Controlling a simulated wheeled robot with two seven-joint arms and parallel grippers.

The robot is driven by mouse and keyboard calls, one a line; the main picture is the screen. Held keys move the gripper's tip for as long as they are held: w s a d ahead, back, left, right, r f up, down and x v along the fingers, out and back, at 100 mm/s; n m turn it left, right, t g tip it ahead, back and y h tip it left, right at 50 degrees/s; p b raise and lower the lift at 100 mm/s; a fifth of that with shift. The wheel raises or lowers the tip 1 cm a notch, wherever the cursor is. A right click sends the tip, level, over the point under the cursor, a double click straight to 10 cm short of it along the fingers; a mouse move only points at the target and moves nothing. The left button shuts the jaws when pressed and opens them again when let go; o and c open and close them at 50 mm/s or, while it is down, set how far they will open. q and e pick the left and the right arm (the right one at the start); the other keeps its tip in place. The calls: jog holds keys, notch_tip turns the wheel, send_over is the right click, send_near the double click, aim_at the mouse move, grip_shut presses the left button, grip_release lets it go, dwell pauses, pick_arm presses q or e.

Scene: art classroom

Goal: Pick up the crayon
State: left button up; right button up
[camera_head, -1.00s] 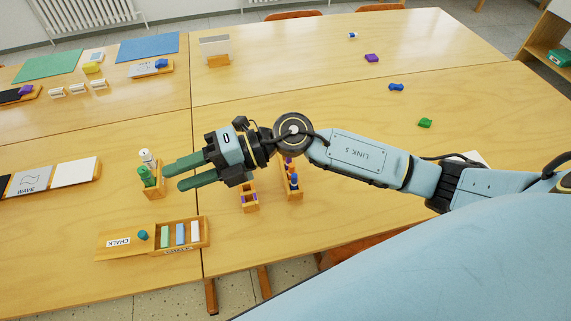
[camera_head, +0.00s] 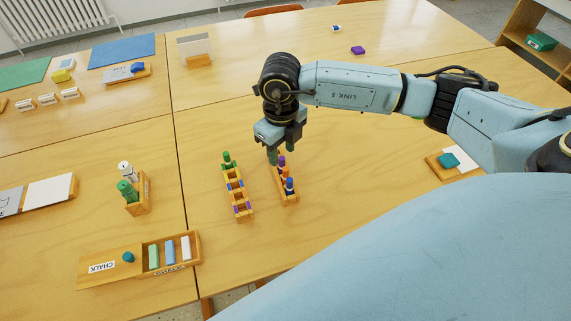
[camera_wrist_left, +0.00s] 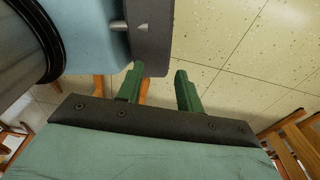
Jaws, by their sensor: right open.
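Several crayons stand in two narrow wooden racks. A green crayon (camera_head: 227,160) stands at the far end of the left rack (camera_head: 241,214). A purple-topped crayon (camera_head: 282,162) and a blue crayon with an orange band (camera_head: 290,186) stand in the right rack (camera_head: 291,201). My right gripper (camera_head: 282,156) points down at the far end of the right rack, with its green fingers open. Its farther finger is partly hidden, and whether it surrounds a crayon cannot be told. My left gripper (camera_wrist_left: 160,88) shows only in the left wrist view, fingers apart and empty, above the floor.
A chalk box (camera_head: 190,266) and a wooden holder with green and white bottles (camera_head: 143,201) stand to the left. Bare table lies around the racks.

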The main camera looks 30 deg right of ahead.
aim_at(288, 168)
notch_tip(288, 168, down, 3)
jog(key=shift+f+b, duration=0.15)
jog(key=shift+b, duration=0.65)
jog(key=shift+f, duration=0.4)
jog(key=shift+f+b, duration=0.25)
jog(key=shift+b, duration=0.1)
jog(key=f+b, duration=0.2)
jog(key=f, duration=0.1)
jog(key=d+f+b, duration=0.1)
jog(key=shift+s+f, duration=0.25)
jog(key=shift+s, duration=0.15)
jog(key=shift+d+f, duration=0.15)
jog(key=shift+f, duration=0.05)
pick_arm(q)
jog(key=a+f, duration=0.4)
jog(key=f, duration=0.1)
jog(key=shift+s+a+f+m+y, duration=0.2)
jog(key=shift+a+m+y, duration=0.1)
jog(key=shift+a, duration=0.1)
pick_arm(e)
grip_shut()
